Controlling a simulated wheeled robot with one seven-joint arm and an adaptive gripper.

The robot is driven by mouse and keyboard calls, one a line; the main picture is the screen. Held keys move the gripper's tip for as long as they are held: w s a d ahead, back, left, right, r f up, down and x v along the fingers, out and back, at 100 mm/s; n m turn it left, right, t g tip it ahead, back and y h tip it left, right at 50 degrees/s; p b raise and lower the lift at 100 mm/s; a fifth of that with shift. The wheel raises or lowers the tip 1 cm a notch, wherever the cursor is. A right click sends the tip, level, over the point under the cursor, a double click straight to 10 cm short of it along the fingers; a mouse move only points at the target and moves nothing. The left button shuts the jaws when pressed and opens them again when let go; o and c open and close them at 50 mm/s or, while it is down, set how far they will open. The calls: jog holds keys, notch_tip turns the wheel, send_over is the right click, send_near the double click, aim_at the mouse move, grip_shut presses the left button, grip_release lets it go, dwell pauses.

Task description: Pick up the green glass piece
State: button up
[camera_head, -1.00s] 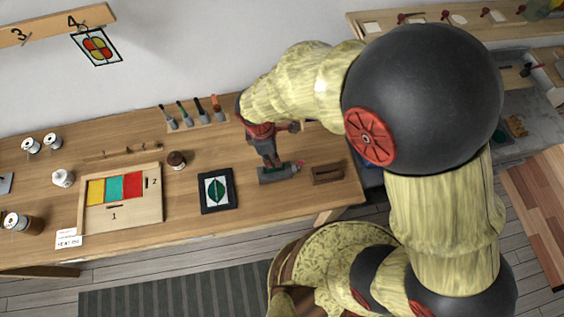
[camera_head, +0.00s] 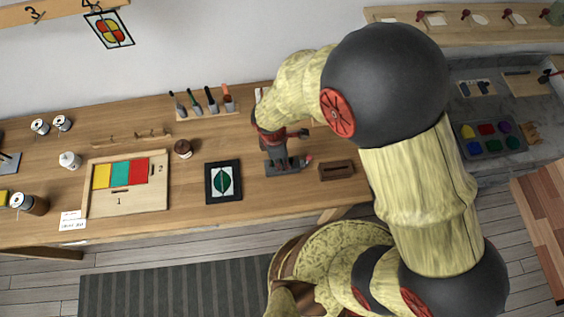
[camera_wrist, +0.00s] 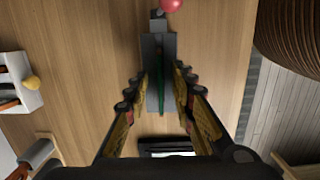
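The green glass piece (camera_wrist: 161,84) shows in the wrist view as a thin upright green sliver, seen edge-on at a grey block-like holder (camera_wrist: 149,46) with a red knob. In the head view the holder (camera_head: 292,170) stands on the workbench, and my gripper hides most of what is on it. My gripper (camera_wrist: 158,86) is open, pointing down, with one finger on each side of the green sliver. Gaps show between the fingers and the sliver. My gripper also shows in the head view (camera_head: 276,152).
A black-framed green leaf panel (camera_head: 209,182) lies left of the holder, and a brown slotted block (camera_head: 337,171) lies right. Upright tools (camera_head: 205,102) stand behind. A board (camera_head: 130,203) with yellow, teal and red panels is further left. A tray (camera_head: 492,153) of coloured pieces is at right.

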jog(key=shift+c, duration=0.5)
grip_shut()
